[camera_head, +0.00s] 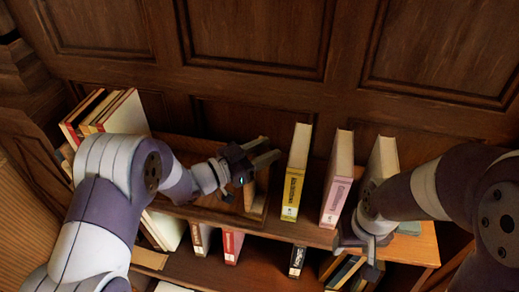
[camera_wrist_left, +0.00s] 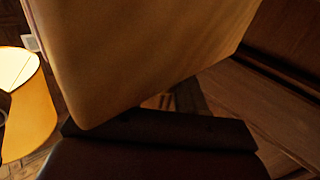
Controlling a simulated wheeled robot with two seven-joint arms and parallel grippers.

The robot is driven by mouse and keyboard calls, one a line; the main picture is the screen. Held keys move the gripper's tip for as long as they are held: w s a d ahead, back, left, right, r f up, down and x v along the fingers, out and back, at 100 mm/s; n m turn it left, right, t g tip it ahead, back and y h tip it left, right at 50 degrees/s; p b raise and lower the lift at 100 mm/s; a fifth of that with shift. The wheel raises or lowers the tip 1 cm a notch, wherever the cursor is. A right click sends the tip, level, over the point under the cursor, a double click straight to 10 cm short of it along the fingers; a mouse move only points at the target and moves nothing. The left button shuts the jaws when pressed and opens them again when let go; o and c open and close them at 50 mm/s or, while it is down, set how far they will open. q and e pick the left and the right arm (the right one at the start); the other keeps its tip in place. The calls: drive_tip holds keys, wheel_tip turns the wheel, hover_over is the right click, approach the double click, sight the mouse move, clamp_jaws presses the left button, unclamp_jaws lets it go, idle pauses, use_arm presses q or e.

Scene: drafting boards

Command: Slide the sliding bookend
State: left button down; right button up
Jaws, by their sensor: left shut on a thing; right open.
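The sliding bookend (camera_head: 249,197) is a wooden upright on the shelf top, left of the standing yellow book. My left gripper (camera_head: 262,156) is shut on its upper part, coming from the left. In the left wrist view a broad tan wooden panel (camera_wrist_left: 145,55), which looks like the bookend, fills the middle above the dark gripper (camera_wrist_left: 160,135). My right gripper (camera_head: 366,243) is open at the front of the shelf, beside the pink book's lower end; its fingertips are partly hidden.
A yellow book (camera_head: 294,173), a pink book (camera_head: 337,180) and a pale book (camera_head: 383,158) stand apart right of the bookend. Several books (camera_head: 105,112) stand at the left. More books fill the lower shelf. A panelled wall (camera_head: 255,35) closes the back.

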use_arm(q)
drive_tip(key=c, duration=0.8)
unclamp_jaws()
drive_tip(key=shift+d+r, duration=0.1)
drive_tip(key=shift+d, duration=0.2)
drive_tip(key=shift+s+a, duration=0.1)
drive_tip(key=shift+a, duration=0.2)
drive_tip(key=b+v, duration=0.2)
drive_tip(key=v, duration=1)
drive_tip(key=shift+s, duration=0.15)
